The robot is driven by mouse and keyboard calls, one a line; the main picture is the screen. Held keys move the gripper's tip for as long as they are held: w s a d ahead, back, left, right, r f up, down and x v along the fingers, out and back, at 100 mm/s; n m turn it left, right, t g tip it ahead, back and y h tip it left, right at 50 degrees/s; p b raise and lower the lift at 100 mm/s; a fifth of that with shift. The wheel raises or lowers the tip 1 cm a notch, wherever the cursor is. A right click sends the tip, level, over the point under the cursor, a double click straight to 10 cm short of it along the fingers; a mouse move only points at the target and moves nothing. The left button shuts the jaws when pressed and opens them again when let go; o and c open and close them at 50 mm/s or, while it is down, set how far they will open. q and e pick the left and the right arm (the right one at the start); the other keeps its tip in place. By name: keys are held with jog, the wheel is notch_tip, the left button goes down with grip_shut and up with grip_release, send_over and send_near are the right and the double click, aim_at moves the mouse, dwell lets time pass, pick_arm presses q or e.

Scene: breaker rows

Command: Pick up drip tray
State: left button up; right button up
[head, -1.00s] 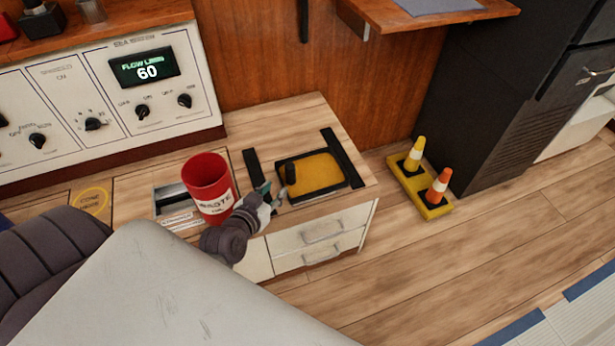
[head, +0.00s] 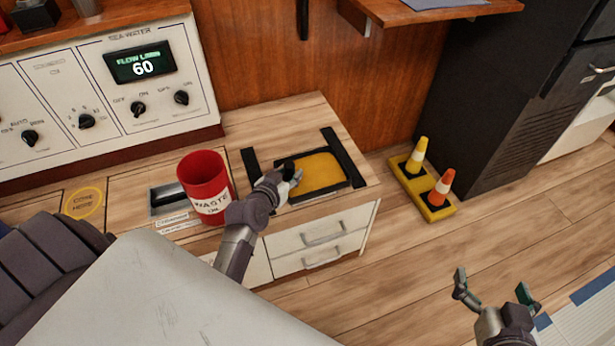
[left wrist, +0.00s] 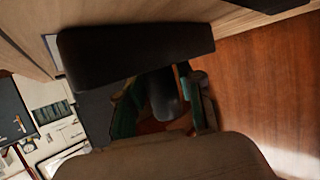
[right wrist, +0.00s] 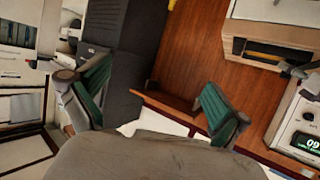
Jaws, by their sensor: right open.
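The drip tray (head: 325,173) is a shallow black-rimmed tray with a yellow-orange inside and an upright black grip at its left end. It lies on the wooden top of the low cabinet, between two black strips. My left gripper (head: 290,177) is at that grip, partly hiding it. In the left wrist view, a dark rounded post (left wrist: 164,98) stands between the two fingers. Whether both fingers press on it cannot be told. My right gripper (head: 493,284) is open and empty over the floor at the lower right.
A red waste bin (head: 203,182) stands close left of my left gripper. The white cabinet (head: 322,238) has two drawers. A yellow base with two cones (head: 430,205) is on the floor to the right. A wooden shelf (head: 435,18) overhangs at the back.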

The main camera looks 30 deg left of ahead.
pick_arm(q)
jog(key=shift+w+f, duration=0.1)
jog(key=shift+w, duration=0.25)
grip_shut()
dwell(0.3)
